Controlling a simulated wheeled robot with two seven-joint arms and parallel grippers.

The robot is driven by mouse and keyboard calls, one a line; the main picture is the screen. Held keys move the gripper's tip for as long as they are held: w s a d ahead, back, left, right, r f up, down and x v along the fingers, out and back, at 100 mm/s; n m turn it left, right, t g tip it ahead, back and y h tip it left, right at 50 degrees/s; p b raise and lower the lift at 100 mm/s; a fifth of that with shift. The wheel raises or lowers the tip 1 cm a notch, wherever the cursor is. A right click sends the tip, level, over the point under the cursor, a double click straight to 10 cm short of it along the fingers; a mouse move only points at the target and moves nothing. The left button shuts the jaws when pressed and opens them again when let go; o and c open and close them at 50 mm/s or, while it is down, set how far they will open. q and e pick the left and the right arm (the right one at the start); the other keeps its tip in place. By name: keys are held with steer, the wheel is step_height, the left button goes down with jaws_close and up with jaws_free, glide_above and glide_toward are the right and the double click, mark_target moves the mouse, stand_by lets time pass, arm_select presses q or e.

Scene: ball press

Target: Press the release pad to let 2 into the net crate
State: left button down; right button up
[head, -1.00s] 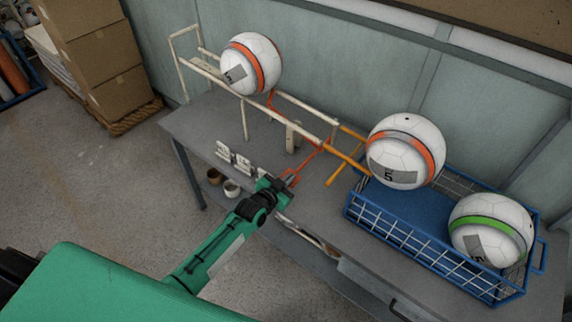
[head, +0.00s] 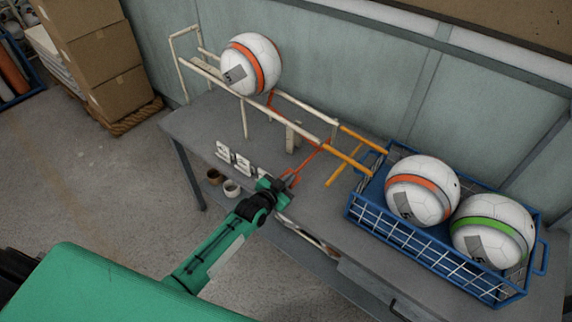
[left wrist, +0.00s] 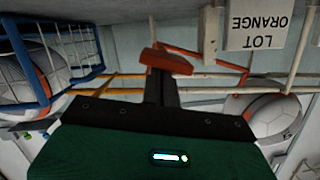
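One orange-striped ball (head: 252,65) rests on the upper part of the cream rail rack (head: 300,107). A second orange-striped ball (head: 422,190) and a green-striped ball (head: 478,245) sit side by side in the blue net crate (head: 400,247), below the rack's orange end rails (head: 360,155). My left gripper (head: 287,184) is at the table's front edge, by the red linkage under the rack. In the left wrist view its dark fingers (left wrist: 161,88) look shut together, with the red release pad (left wrist: 166,61) right at their tips. Contact is hard to tell. My right gripper is not in view.
White cards (head: 233,158) stand on the grey table (head: 200,125) left of my gripper, and one reads "LOT ORANGE" upside down in the left wrist view (left wrist: 255,25). Small cups (head: 231,188) are near the front edge. Cardboard boxes (head: 95,50) stand at the far left.

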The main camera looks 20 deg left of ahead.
arm_select(q)
steer(key=shift+s+f, duration=0.15)
steer(key=shift+f, duration=0.2)
stand_by(0.5)
